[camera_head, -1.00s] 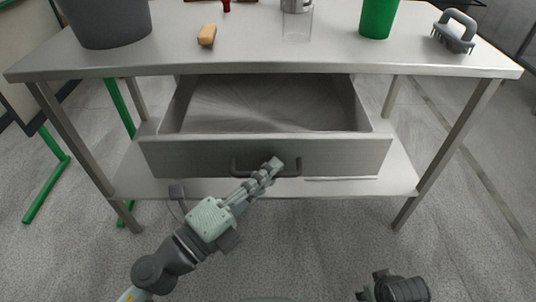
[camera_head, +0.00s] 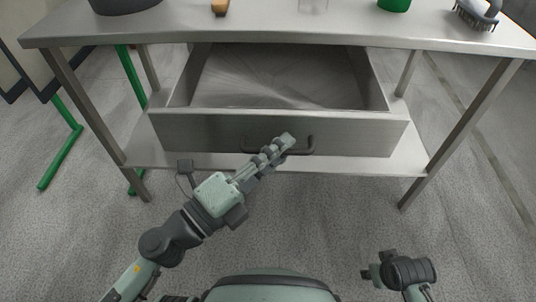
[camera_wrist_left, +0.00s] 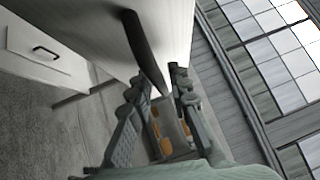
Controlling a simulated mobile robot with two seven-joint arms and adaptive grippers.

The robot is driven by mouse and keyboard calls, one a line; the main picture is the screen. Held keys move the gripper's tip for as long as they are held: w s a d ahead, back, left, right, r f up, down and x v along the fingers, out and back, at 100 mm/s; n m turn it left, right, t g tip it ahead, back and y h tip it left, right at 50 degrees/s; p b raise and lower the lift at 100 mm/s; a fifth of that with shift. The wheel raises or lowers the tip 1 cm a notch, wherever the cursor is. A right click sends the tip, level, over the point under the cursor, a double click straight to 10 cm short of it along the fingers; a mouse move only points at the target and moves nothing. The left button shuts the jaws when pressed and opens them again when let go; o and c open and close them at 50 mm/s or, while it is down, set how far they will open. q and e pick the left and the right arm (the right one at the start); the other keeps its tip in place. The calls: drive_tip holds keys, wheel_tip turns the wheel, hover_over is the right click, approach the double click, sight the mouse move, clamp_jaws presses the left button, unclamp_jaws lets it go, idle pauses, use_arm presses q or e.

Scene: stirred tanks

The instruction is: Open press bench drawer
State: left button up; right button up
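The grey press bench (camera_head: 290,33) has its wide metal drawer (camera_head: 290,135) pulled well out, and the drawer's inside looks empty. A dark bar handle (camera_head: 312,143) is on the drawer front. My left gripper (camera_head: 286,141) is at the handle, its fingers close together around the bar. In the left wrist view the dark handle (camera_wrist_left: 143,45) runs down between the fingers of the left gripper (camera_wrist_left: 163,80); the contact itself is partly hidden. My right gripper (camera_head: 372,272) is low at the right, away from the bench, and its finger opening is not clear.
On the bench top stand a dark grey bin (camera_head: 122,4), a wooden-looking block (camera_head: 220,6), a clear container (camera_head: 313,4), a green cup (camera_head: 394,4) and a grey brush (camera_head: 474,14). A lower shelf (camera_head: 150,150) lies below the drawer. The floor in front is clear.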

use_arm(q)
drive_tip(key=v, duration=1.2)
